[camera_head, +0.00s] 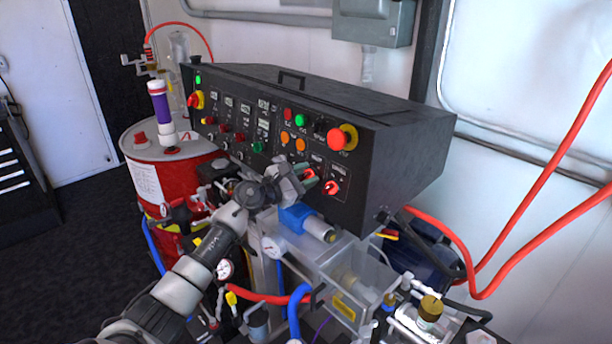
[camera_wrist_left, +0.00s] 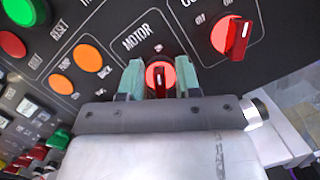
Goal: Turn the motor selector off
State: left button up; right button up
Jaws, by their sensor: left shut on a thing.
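The motor selector (camera_wrist_left: 160,76) is a red, lit rotary knob below the printed word MOTOR on a black control panel (camera_head: 262,130). In the left wrist view its handle points roughly up and down in the picture. My left gripper (camera_wrist_left: 159,80) has its two green-tipped fingers on either side of the knob, shut on it. In the head view my left gripper (camera_head: 312,178) reaches the lower right part of the panel and partly hides the selector. My right gripper is not in view.
Another red selector (camera_wrist_left: 231,36) sits close to the right of the motor selector. Orange buttons (camera_wrist_left: 61,84) lie to the left. A red emergency knob (camera_head: 337,139) is above. A blue valve (camera_head: 298,214) and clear box (camera_head: 350,280) stand below the panel.

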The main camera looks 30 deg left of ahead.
pick_arm(q)
jog(key=shift+n, duration=0.3)
jog(key=shift+c, duration=0.2)
jog(key=shift+n+p, duration=0.3)
jog(key=n+p, duration=0.1)
jog(key=n, duration=0.1)
jog(key=n+y+p, duration=0.1)
jog(key=n, duration=0.1)
jog(key=shift+r+n+t+p, duration=0.2)
jog(key=shift+n+t+p, duration=0.1)
jog(key=shift+t+p, duration=0.1)
jog(key=n+y+p, duration=0.1)
jog(key=n+p, duration=0.1)
jog(key=n, duration=0.1)
jog(key=n+p, duration=0.2)
jog(key=n, duration=0.1)
jog(key=shift+a+y, duration=0.1)
jog(key=shift+y, duration=0.3)
jog(key=shift+f+n+y+p, duration=0.2)
jog(key=shift+n+y+p, duration=0.2)
jog(key=shift+n+p, duration=0.6)
jog(key=shift+n, duration=0.3)
jog(key=o, duration=0.5)
jog(key=shift+o, duration=0.2)
